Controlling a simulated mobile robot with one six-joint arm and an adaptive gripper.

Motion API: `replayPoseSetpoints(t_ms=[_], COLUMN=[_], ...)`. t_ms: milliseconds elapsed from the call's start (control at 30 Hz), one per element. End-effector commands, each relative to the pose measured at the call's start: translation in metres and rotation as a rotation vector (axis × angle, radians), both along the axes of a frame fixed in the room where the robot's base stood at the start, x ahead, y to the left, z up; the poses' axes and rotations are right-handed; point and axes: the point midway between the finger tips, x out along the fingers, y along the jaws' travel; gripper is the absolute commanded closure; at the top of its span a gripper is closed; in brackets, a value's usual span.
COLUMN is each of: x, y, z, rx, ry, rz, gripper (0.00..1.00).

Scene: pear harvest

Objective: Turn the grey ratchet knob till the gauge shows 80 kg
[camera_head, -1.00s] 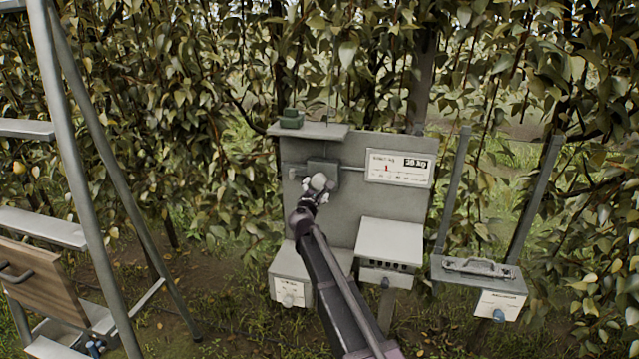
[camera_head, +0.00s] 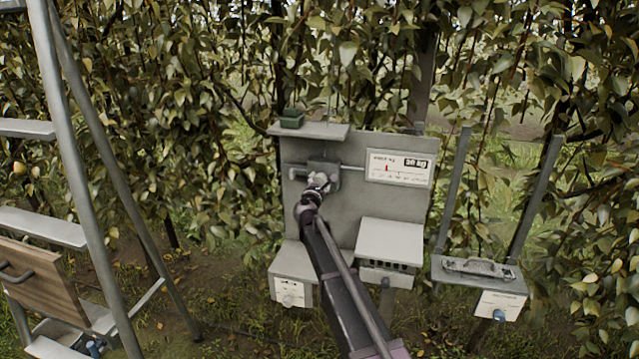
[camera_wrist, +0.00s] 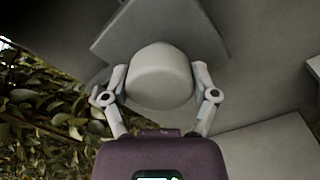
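The grey ratchet knob (camera_wrist: 160,76) is a pale, rounded cap on a darker grey square block (camera_head: 323,174) fixed to an upright grey panel. In the wrist view my gripper (camera_wrist: 160,80) has one finger on each side of the knob, and both fingertips seem to touch its sides. In the head view my gripper (camera_head: 320,181) covers most of the knob. The gauge (camera_head: 399,168) is a white plate at the panel's upper right, with a red mark left of its middle and a dark readout box. Its figures are too blurred to read surely.
Below the panel are a grey box (camera_head: 293,262) and a pale sloped box (camera_head: 390,241). At right a stand (camera_head: 477,273) bears a metal tool. A ladder (camera_head: 70,150) stands at left; leafy trees are behind.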

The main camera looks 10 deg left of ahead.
Motion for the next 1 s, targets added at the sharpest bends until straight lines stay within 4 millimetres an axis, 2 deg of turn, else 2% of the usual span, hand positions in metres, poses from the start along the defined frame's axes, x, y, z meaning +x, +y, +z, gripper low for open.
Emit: replayPoseSetpoints(t_ms=[567, 1000], x=[0.0012, 0.0016], y=[-0.0001, -0.0002], z=[0.0001, -0.0002], rx=[0.076, 0.4], ry=[-0.007, -0.037], rz=[0.0, 0.0], gripper=[0.72, 0.72])
